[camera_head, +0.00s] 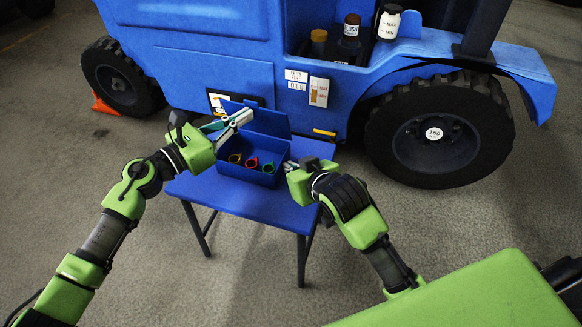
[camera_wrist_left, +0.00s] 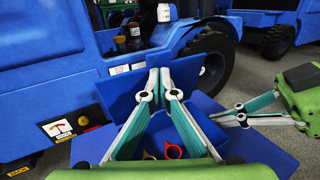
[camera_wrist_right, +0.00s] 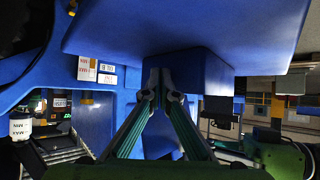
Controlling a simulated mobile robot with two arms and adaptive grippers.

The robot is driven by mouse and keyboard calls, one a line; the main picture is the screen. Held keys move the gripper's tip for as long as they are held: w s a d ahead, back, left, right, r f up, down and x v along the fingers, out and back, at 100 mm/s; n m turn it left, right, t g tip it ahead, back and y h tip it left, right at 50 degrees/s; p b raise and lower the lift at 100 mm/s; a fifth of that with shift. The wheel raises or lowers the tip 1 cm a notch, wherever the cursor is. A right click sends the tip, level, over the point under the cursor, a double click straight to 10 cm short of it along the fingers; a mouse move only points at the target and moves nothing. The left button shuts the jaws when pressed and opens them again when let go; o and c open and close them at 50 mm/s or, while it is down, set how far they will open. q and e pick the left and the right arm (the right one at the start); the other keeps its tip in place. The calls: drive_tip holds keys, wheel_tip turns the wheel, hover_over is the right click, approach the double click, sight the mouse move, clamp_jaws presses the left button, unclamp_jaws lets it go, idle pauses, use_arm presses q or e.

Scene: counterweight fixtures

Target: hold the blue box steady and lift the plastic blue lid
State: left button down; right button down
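The blue box (camera_head: 249,175) stands on a small blue table. Several coloured rings, among them green, red and yellow, show inside it. Its blue lid (camera_head: 268,120) stands raised at the back of the box. My left gripper (camera_head: 248,115) is in front of the lid's upper left part, fingertips together; I cannot tell whether they touch it. In the left wrist view, the lid (camera_wrist_left: 215,72) shows beside the fingertips. My right gripper (camera_head: 288,166) is at the box's right side. Its fingertips are together against or close to the box wall (camera_wrist_right: 203,70); contact is unclear.
The blue table (camera_head: 262,208) has clear surface in front of the box. A blue vehicle (camera_head: 215,65) with a large black wheel (camera_head: 440,128) stands close behind. Bottles, including a white one (camera_head: 389,22), stand on its ledge. An orange cone (camera_head: 103,104) lies at the left.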

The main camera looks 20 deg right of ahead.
sight(243, 107)
use_arm(q)
drive_tip(key=shift+w+d+r, duration=0.2)
drive_tip(key=shift+w+d, duration=0.8)
drive_tip(key=shift+w, duration=0.25)
drive_tip(key=shift+w+d, duration=0.25)
drive_tip(key=shift+w, duration=0.15)
drive_tip(key=shift+w+d, duration=0.7)
drive_tip(key=shift+w, duration=0.1)
drive_tip(key=shift+s+a, duration=0.5)
drive_tip(key=s+a+r, duration=0.2)
drive_tip(key=s+a, duration=0.3)
drive_tip(key=s, duration=0.2)
drive_tip(key=shift+a, duration=0.1)
